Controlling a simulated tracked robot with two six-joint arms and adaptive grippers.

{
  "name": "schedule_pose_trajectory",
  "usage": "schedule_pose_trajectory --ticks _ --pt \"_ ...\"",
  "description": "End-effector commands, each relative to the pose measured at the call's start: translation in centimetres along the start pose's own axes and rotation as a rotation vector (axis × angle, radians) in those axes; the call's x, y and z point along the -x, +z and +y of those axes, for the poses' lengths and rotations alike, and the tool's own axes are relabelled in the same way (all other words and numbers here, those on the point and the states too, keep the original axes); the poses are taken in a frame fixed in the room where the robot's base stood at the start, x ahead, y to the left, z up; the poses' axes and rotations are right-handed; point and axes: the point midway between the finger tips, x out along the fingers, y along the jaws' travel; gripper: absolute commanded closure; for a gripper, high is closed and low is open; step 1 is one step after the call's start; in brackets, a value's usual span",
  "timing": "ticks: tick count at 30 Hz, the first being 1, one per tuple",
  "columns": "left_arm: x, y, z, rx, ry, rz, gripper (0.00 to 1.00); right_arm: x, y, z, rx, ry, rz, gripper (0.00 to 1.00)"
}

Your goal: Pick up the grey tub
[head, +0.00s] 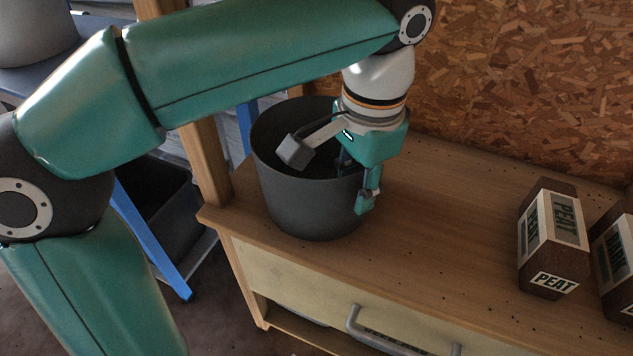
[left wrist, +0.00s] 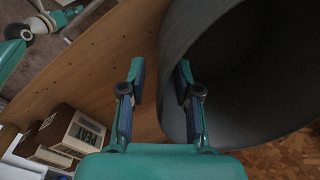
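The grey tub (head: 305,205) stands upright on the wooden cabinet top, near its left end. It also shows at the right in the left wrist view (left wrist: 176,45), its dark opening facing the camera. My left gripper (head: 357,182) is at the tub's right side in the head view, pointing down. In the left wrist view its two fingers (left wrist: 160,85) are apart, with the tub's wall between them, one finger outside and one on the opening side. I see a gap beside the wall. What seems to be my right gripper (left wrist: 62,15) is small at the top left there, its fingers unclear.
Two peat blocks (head: 552,240) stand at the right of the cabinet top (head: 440,225); the space between them and the tub is clear. A chipboard wall (head: 530,80) rises behind. A wooden post (head: 205,150) stands close to the tub's left. A drawer handle (head: 395,340) juts out in front.

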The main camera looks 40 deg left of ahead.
Motion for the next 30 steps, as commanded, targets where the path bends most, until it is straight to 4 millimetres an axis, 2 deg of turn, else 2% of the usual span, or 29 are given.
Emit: schedule_pose_trajectory --ticks 1,3,12,18,30 --pt "-1.35 0.01 0.04 0.001 0.0 -0.001 0.68 -1.0 0.0 0.36 0.0 0.0 0.0 0.59" --pt "-2.03 -0.01 0.03 0.001 0.0 0.0 0.68 -1.35 0.0 0.49 0.0 0.0 0.0 0.59" --pt "-2.13 -0.05 0.03 0.001 0.0 0.001 0.69 -1.28 -0.01 0.46 0.0 0.0 0.0 0.59" --pt "-2.13 -0.07 0.06 0.0 0.0 0.001 1.0 -1.28 -0.01 0.46 0.0 0.0 0.0 0.59" --pt "-2.1 -0.09 0.07 0.0 0.0 0.002 1.0 -1.27 -0.01 0.46 0.0 0.0 0.0 0.59"
